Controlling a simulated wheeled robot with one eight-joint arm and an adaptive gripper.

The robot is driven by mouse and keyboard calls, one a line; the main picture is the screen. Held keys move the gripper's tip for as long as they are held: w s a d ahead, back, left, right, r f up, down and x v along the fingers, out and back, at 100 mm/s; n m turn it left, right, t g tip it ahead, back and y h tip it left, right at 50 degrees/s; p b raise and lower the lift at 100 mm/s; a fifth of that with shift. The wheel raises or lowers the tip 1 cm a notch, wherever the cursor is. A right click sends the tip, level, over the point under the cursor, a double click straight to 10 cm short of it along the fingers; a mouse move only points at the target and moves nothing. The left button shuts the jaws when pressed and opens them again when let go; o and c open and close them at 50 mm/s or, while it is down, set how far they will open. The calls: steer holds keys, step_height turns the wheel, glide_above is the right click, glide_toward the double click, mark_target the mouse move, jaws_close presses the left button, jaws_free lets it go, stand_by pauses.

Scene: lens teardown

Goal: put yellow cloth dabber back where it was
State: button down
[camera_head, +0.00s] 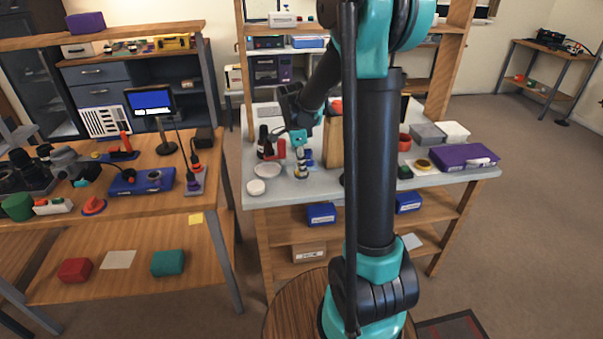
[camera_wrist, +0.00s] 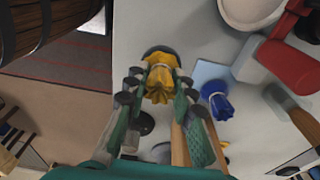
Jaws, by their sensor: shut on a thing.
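The yellow cloth dabber (camera_wrist: 160,82) is a gathered yellow cloth tied with a pale band. In the wrist view it sits between the fingers of my gripper (camera_wrist: 158,90), which is shut on it. A dark round thing (camera_wrist: 158,51) shows just beyond the dabber; I cannot tell whether they touch. In the head view my gripper (camera_head: 299,146) points down over the front left of the grey-topped bench (camera_head: 330,188). The dabber is too small there to make out clearly.
A blue cloth dabber (camera_wrist: 217,102) stands close to the right, by a pale blue square (camera_wrist: 208,72). A white dish (camera_wrist: 250,10), a red thing (camera_wrist: 290,66) and a wooden handle (camera_wrist: 297,118) lie further right. Bare bench lies left of the dabber.

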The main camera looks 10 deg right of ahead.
steer(key=shift+f, duration=1.65)
steer(key=c, duration=1.3)
jaws_free()
steer(key=shift+f, duration=0.1)
steer(key=r, duration=0.4)
steer(key=a+r, duration=0.1)
steer(key=r, duration=0.7)
steer(key=shift+a, duration=0.15)
steer(key=s+d+f+n+t, duration=0.1)
steer(key=s+f+n, duration=0.3)
steer(key=s+n, duration=0.2)
steer(key=s+d+f+n+t+y, duration=0.1)
steer(key=s+d+f+n, duration=0.1)
steer(key=s+n, duration=0.4)
steer(key=s+d+f+n+t, duration=0.2)
steer(key=s+f+n, duration=0.3)
steer(key=s, duration=0.5)
steer(key=shift+d+f+n, duration=0.15)
steer(key=shift+f+n, duration=0.15)
steer(key=shift+n, duration=0.2)
